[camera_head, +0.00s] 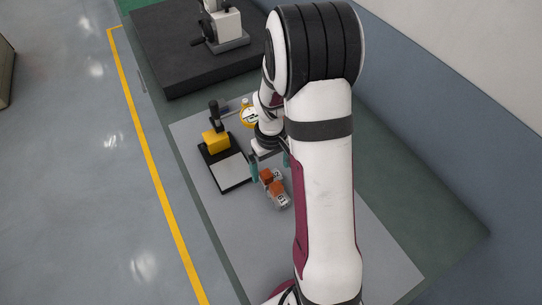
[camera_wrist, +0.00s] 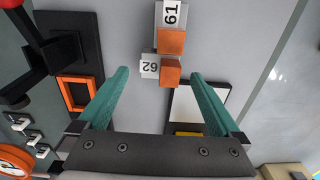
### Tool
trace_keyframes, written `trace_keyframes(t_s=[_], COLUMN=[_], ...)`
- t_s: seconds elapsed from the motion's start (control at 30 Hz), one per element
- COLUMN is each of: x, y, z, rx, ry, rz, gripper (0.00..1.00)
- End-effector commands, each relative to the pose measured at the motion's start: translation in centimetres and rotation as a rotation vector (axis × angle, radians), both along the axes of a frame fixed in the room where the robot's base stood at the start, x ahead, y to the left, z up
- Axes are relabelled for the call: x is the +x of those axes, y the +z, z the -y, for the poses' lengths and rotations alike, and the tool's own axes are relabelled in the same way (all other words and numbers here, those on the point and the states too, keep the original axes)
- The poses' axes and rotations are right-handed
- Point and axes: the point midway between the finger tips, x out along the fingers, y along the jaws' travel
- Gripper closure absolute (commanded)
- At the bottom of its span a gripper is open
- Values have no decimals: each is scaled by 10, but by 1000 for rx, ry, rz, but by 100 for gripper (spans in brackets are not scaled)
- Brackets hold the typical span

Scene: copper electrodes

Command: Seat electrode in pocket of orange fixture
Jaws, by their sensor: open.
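Two electrodes with orange-copper blocks and pale numbered holders stand close together on the grey mat. Electrode 62 (camera_wrist: 171,72) is nearest my gripper in the wrist view, and electrode 61 (camera_wrist: 171,40) is just beyond it. Both also show in the head view, with a copper block (camera_head: 277,187) partly visible beside my arm. My gripper (camera_wrist: 160,72) is open, its teal fingers wide apart on either side of electrode 62 in the picture; I cannot tell its height above it. The orange fixture (camera_wrist: 76,93) is a square frame on a dark base at left in the wrist view; my arm seems to hide it in the head view.
A yellow block with a black post (camera_head: 215,140) stands on a black base with a white plate (camera_head: 231,172), left of my gripper. A dark platform (camera_head: 165,50) carries a white machine (camera_head: 222,30) at the back. Grey mat (camera_head: 225,215) is clear in front.

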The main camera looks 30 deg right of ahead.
Motion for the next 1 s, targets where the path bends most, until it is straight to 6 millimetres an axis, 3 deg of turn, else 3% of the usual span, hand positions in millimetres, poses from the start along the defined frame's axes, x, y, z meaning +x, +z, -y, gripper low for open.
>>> trace_keyframes(t_s=[0.2,0.37,0.47,0.57,0.63,0.7,0.8,0.9,1.0], x=[1,0,-12,-56,-97,-138,-181,-200,-203], y=[59,82,103,138,156,165,167,166,165], z=[0,0,-17,-61,-92,-116,-137,-144,-145], rx=[-2,0,8,42,74,104,135,148,150], ry=[-1,-1,-36,-152,-249,-338,-431,-475,-483], rz=[6,2,6,6,-4,-20,-44,-57,-62], gripper=[1,1,1,1,1,1,1,0,0])
